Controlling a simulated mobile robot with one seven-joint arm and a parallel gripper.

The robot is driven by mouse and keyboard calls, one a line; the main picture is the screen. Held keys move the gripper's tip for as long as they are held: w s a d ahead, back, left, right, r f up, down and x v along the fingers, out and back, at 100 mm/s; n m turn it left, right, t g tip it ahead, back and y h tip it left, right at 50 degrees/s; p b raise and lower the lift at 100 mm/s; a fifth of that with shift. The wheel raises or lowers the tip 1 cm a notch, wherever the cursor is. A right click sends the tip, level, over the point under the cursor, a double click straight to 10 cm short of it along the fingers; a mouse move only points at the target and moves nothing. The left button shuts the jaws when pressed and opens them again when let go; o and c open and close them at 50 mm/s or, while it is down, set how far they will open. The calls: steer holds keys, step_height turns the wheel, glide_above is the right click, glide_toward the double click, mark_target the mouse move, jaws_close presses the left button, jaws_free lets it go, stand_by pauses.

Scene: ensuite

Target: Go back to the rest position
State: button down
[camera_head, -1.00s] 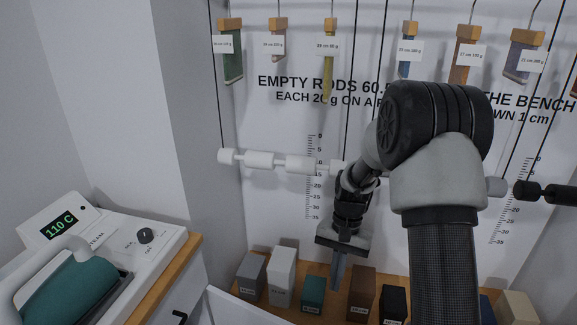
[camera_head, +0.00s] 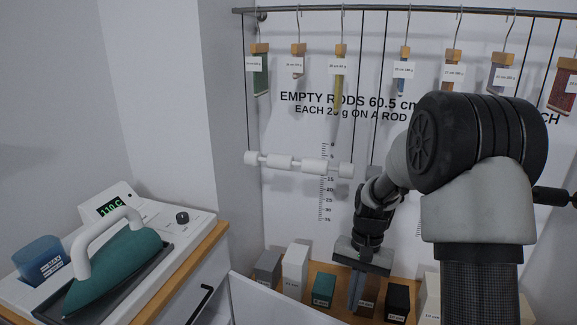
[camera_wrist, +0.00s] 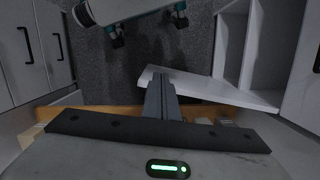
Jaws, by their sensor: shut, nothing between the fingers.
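My gripper (camera_head: 357,290) points down over the wooden bench at the lower middle of the head view, in front of a row of labelled blocks. Its fingers are together with nothing between them. In the wrist view the shut fingers (camera_wrist: 160,97) stick out over the bench edge and the floor. My arm is bent and fills the right of the head view, hiding part of the wall text and some blocks.
A white rod (camera_head: 297,164) hangs on cords before the wall. Hanging tags (camera_head: 341,65) line the rail above. A teal iron (camera_head: 112,268) stands on the left counter. An open white door (camera_wrist: 212,90) juts out below the bench; grey floor (camera_wrist: 120,62) lies beyond.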

steer(key=s+r+n+t, duration=0.2)
steer(key=s+r, duration=0.1)
steer(key=r, duration=0.8)
steer(key=s+a+r+n+t+h, duration=0.1)
steer(key=s+r+n+t, duration=0.15)
steer(key=s+r, duration=0.45)
steer(key=s+a+r+n+t, duration=0.1)
steer(key=s+r+t, duration=0.25)
steer(key=s, duration=0.55)
step_height(320, 180, up, 19)
steer(key=p, duration=1.8)
steer(key=shift+s+d, duration=0.2)
steer(key=shift+a, duration=0.1)
